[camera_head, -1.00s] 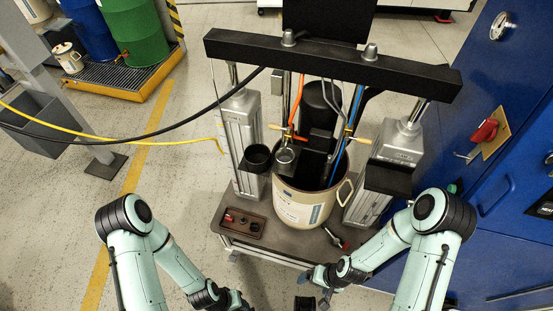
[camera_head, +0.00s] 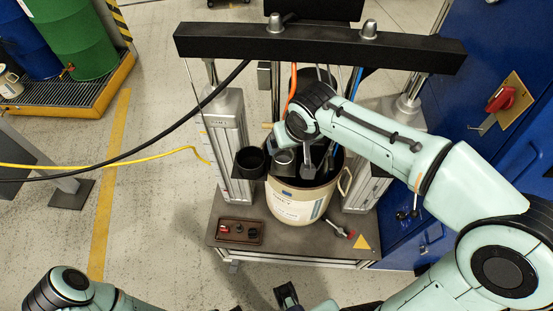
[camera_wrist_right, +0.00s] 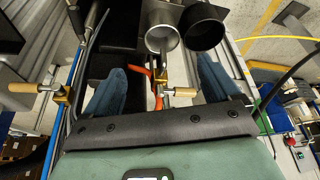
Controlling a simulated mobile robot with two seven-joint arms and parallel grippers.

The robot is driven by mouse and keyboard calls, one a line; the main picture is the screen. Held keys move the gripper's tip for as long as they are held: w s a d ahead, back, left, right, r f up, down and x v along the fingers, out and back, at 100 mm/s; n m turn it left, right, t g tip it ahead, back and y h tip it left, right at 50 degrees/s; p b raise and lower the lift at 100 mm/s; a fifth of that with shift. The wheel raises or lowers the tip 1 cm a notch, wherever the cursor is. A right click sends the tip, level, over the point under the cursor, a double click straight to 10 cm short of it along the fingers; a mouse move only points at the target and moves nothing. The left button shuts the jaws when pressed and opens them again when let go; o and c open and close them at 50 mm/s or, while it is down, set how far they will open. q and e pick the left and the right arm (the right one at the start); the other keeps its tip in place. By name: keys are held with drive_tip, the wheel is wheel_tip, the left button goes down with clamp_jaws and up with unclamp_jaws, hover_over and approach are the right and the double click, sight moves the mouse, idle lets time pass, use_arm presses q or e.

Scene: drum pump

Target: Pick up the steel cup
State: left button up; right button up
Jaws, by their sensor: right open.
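The steel cup (camera_head: 284,158) is a small silver cup beside a larger black cup (camera_head: 250,161), at the left rim of the cream drum. In the right wrist view the steel cup (camera_wrist_right: 161,38) shows its open mouth, with a thin metal bar at it. My right gripper (camera_head: 308,168) is over the drum, just right of the steel cup. In the right wrist view its two blue fingers (camera_wrist_right: 160,86) are apart with no cup between them; the cup lies beyond them. A dark gripper part, apparently my left gripper (camera_head: 287,294), shows at the bottom edge; its jaw state is unclear.
The cream drum (camera_head: 292,205) stands on a dark cart between two metal columns under a black crossbeam (camera_head: 320,50). A brown tray (camera_head: 240,231) sits at front left.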

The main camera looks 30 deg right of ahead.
approach(281, 159)
drive_tip(key=shift+w+d+b, duration=0.2)
drive_tip(key=shift+d+b, duration=0.1)
drive_tip(key=x, duration=0.5)
drive_tip(key=shift+s+a+f, duration=0.1)
drive_tip(key=shift+s+a, duration=0.05)
drive_tip(key=shift+a, duration=0.15)
drive_tip(key=c, duration=1.2)
